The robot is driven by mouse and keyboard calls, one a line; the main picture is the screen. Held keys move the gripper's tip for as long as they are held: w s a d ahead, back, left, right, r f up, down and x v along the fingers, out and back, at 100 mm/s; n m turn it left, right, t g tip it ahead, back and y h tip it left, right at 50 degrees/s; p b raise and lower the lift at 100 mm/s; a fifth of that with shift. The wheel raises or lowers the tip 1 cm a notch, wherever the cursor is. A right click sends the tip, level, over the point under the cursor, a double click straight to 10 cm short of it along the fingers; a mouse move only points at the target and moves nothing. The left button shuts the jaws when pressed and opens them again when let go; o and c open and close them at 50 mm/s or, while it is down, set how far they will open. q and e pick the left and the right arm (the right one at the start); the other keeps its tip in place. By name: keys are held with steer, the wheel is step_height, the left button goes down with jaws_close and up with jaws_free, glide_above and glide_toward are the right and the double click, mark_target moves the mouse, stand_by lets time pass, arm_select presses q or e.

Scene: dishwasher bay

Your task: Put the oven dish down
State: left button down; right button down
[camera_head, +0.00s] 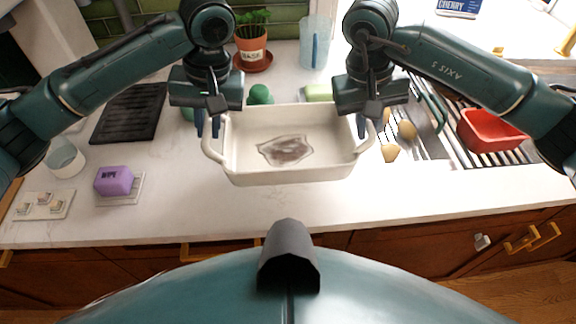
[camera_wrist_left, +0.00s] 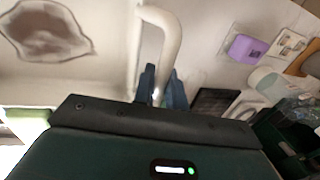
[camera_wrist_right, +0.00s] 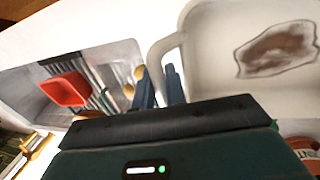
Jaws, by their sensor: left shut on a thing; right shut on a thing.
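The white oven dish (camera_head: 240,135) has a brown stain on its inside bottom. It is level over the light counter, and I cannot tell if it touches the counter. My left gripper (camera_head: 207,125) is shut on the dish's left handle, which also shows in the left wrist view (camera_wrist_left: 168,25). My right gripper (camera_head: 362,125) is shut on the right handle, and the dish also shows in the right wrist view (camera_wrist_right: 215,70). The fingers hide part of each handle.
A black mat (camera_head: 128,112), a purple sponge (camera_head: 114,181) and a glass (camera_head: 65,158) are on the left. A potted plant (camera_head: 251,45) and pitcher (camera_head: 314,45) stand behind. A red tub (camera_head: 490,131) sits at the sink on the right. The counter in front is clear.

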arm_select(q)
steer(key=shift+f, duration=0.1)
arm_select(e)
steer(key=shift+f, duration=0.1)
